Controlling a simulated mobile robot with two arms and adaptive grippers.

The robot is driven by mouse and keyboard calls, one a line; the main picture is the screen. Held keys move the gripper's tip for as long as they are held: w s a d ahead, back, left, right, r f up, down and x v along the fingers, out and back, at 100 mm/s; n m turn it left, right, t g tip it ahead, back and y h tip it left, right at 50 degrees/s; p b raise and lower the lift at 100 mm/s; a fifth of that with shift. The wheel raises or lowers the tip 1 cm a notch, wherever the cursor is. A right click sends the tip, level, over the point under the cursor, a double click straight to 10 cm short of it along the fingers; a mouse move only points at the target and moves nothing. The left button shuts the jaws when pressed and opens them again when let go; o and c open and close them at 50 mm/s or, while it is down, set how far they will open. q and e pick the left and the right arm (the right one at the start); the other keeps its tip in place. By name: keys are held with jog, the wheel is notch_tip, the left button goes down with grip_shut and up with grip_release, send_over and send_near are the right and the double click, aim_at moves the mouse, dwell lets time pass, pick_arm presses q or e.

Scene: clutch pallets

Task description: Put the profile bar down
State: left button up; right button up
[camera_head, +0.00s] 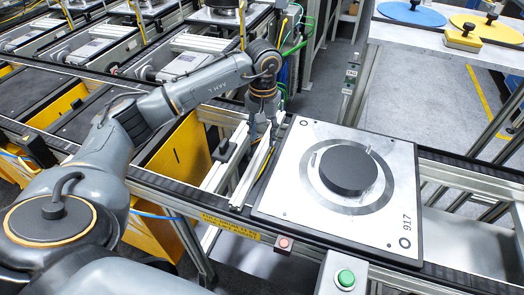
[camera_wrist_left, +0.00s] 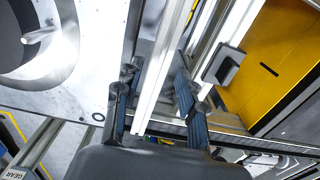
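A long silver profile bar (camera_head: 250,176) slopes beside the left edge of a pallet plate, its near end by the conveyor's front rail. In the left wrist view the bar (camera_wrist_left: 163,70) runs between the two fingers. My left gripper (camera_head: 262,122) points down at the bar's far end. Its fingers (camera_wrist_left: 155,75) stand apart on either side of the bar; I cannot tell whether they touch it. Whether the bar rests on anything is also unclear. My right gripper is in neither view.
The pallet plate (camera_head: 290,205), marked 917, carries a black disc (camera_head: 348,170) right of the bar. A yellow panel (camera_head: 180,150) lies to the left. Red (camera_head: 283,243) and green (camera_head: 346,278) buttons are in front. A table with blue and yellow discs (camera_head: 412,14) stands at the back right.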

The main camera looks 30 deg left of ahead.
aim_at(262, 149)
pick_arm(q)
notch_tip(262, 149, down, 5)
jog(key=shift+s+a+f+p, duration=0.15)
jog(key=shift+f+p, duration=0.05)
jog(key=shift+p, duration=0.95)
jog(key=shift+f, duration=0.25)
grip_shut()
